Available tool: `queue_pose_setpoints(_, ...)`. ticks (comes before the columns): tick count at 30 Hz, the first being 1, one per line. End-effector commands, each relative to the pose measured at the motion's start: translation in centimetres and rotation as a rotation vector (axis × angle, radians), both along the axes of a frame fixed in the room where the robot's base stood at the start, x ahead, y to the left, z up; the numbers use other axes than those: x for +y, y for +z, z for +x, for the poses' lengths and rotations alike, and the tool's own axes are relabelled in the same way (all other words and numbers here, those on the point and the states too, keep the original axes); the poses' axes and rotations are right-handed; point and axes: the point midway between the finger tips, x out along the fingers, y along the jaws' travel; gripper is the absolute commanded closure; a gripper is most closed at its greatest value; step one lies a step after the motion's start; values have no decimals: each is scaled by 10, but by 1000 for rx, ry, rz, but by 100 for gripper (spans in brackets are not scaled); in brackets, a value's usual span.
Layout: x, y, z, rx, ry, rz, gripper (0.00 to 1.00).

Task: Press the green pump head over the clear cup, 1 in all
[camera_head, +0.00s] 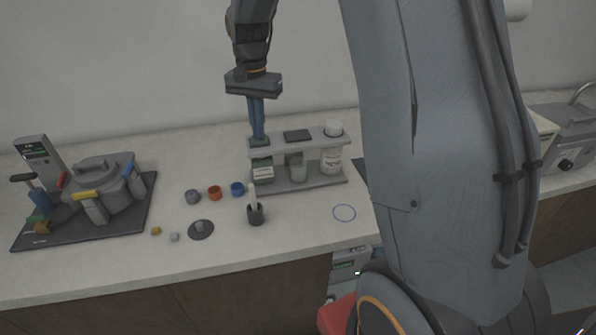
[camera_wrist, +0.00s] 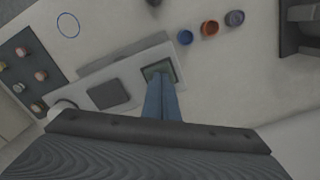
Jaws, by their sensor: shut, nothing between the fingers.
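My gripper (camera_head: 259,136) is shut, its two blue fingers together and pointing down with nothing between them. The fingertips are at the green pump head (camera_head: 260,143) on the left end of the rack's top bar. In the wrist view the fingertips (camera_wrist: 160,78) overlap the green square top of the pump head (camera_wrist: 154,68); whether they touch it I cannot tell. Below it stands a pale container with a green band (camera_head: 263,173). A clear cup (camera_head: 298,169) appears to stand under the middle of the rack; its contents cannot be made out.
The grey rack (camera_head: 310,187) also holds a white-capped bottle (camera_head: 332,158) at right and a dark square pad (camera_head: 298,135) in the middle. In front are a dark holder (camera_head: 255,214), small grey, orange and blue cups (camera_head: 214,192), and a blue ring (camera_head: 344,212).

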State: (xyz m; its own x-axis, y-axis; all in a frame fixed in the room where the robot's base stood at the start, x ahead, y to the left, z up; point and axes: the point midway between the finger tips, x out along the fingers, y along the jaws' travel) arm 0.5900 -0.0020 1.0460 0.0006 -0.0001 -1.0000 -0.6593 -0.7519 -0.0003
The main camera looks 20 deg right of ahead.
Motion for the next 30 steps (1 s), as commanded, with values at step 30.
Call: queue_pose_setpoints(30,0,30,0,1,0,1,100)
